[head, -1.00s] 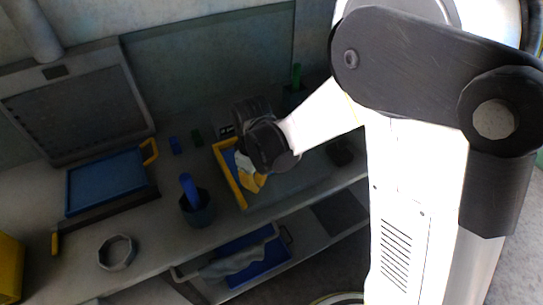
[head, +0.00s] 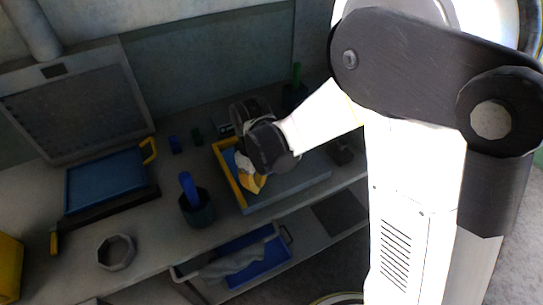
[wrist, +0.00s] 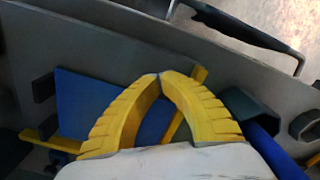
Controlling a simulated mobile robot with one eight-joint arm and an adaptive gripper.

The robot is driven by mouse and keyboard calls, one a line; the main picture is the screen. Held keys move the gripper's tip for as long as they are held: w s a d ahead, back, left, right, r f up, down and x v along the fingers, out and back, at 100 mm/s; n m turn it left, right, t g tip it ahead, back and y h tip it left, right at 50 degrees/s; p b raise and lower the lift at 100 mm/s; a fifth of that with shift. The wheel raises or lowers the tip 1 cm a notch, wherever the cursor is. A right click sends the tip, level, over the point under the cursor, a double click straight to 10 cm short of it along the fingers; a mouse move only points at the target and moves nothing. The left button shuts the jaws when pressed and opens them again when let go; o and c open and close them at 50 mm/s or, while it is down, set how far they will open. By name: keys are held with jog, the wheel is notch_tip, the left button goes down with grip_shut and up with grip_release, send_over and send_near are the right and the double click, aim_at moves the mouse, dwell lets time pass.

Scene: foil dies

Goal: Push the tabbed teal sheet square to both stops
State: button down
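The blue-teal sheet (wrist: 92,100) lies flat on a grey board (wrist: 140,45) in the wrist view. Only a small part of the sheet (head: 231,157) shows in the head view. One yellow stop bar (wrist: 200,77) is on the cup side; another yellow bar (wrist: 42,142) is at the lower left. In the head view, a yellow edge (head: 228,180) runs along the board's left side. My gripper (wrist: 159,75) is over the sheet, its yellow fingertips together, with nothing seen between them. The fingers hide much of the sheet. I cannot make out its tab or any gap at the stops.
A dark cup (head: 198,210) with a blue handle stands left of the board. A press with a blue plate (head: 105,182) and a grey ring (head: 116,252) are farther left. Small blocks (head: 175,145) lie behind. A blue bin (head: 250,257) sits below the front edge.

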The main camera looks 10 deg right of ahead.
jog(key=shift+f+b, duration=1.05)
jog(key=shift+f, duration=0.15)
jog(key=shift+r, duration=0.1)
jog(key=shift+w, duration=0.1)
jog(key=shift+w+a, duration=0.25)
jog(key=shift+w, duration=0.5)
jog(key=shift+w+a, duration=0.2)
jog(key=shift+w, duration=0.55)
jog(key=shift+s+d, duration=0.15)
jog(key=shift+s, duration=0.45)
notch_tip(320, 180, up, 8)
jog(key=p, duration=0.5)
